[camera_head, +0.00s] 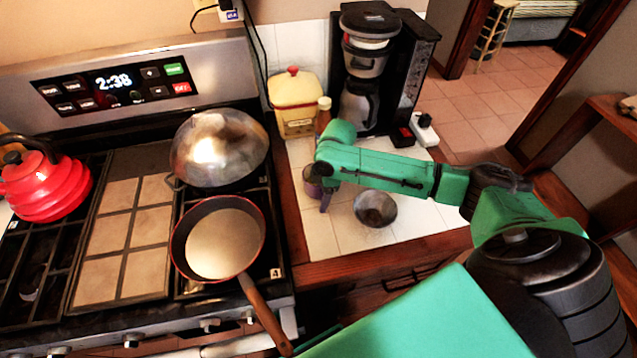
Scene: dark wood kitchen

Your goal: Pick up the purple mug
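The purple mug (310,186) stands on the white tiled counter, left of a small metal bowl. My green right arm reaches in from the right, and its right gripper (323,196) points down at the mug. The gripper and wrist hide much of the mug. A finger shows at the mug's right side; I cannot tell whether it touches the mug or whether the fingers are closed on it. My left gripper is not in view.
The metal bowl (375,208) sits close to the right of the gripper. Behind are a coffee maker (395,70), a yellow canister (296,103) and a bottle (323,113). The stove holds a frying pan (226,243), a domed metal lid (219,148) and a red kettle (45,188).

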